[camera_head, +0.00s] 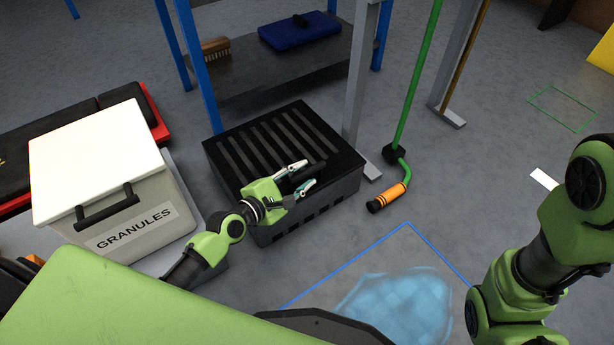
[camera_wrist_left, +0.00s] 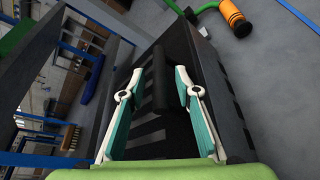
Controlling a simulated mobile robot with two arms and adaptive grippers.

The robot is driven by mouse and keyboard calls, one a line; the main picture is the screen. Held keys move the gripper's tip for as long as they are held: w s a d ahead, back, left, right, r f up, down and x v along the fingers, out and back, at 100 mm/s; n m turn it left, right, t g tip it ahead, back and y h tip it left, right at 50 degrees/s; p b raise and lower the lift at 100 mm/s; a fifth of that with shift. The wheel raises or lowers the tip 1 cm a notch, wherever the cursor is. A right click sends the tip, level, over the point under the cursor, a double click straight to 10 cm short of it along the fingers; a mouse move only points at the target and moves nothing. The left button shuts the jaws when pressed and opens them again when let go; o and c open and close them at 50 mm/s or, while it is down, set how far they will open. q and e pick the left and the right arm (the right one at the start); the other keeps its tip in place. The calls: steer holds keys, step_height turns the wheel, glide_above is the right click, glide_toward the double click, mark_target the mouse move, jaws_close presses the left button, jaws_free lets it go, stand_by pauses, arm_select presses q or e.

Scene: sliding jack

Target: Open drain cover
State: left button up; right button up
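The drain cover (camera_head: 240,155) is a black slotted lid on top of a dark box (camera_head: 335,192) in the middle of the head view. A black bar handle (camera_head: 312,172) stands at its near right side. My left gripper (camera_head: 302,176) is over the cover's near right part, with its fingers apart around the handle. In the left wrist view the handle (camera_wrist_left: 162,92) lies between the open fingers (camera_wrist_left: 158,76), with a gap beside it. The slotted cover (camera_wrist_left: 150,133) shows behind it. Only links of my right arm show; its gripper is out of view.
A white-lidded granules bin (camera_head: 100,165) stands left of the box. A table with blue legs and a lower shelf (camera_head: 280,72) is behind. A green pole with an orange grip (camera_head: 388,197) stands on the right. A blue puddle (camera_head: 400,300) lies inside blue floor lines.

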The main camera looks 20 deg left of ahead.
arm_select(q)
steer(key=shift+b+x, duration=0.3)
steer(key=shift+x, duration=0.9)
jaws_close()
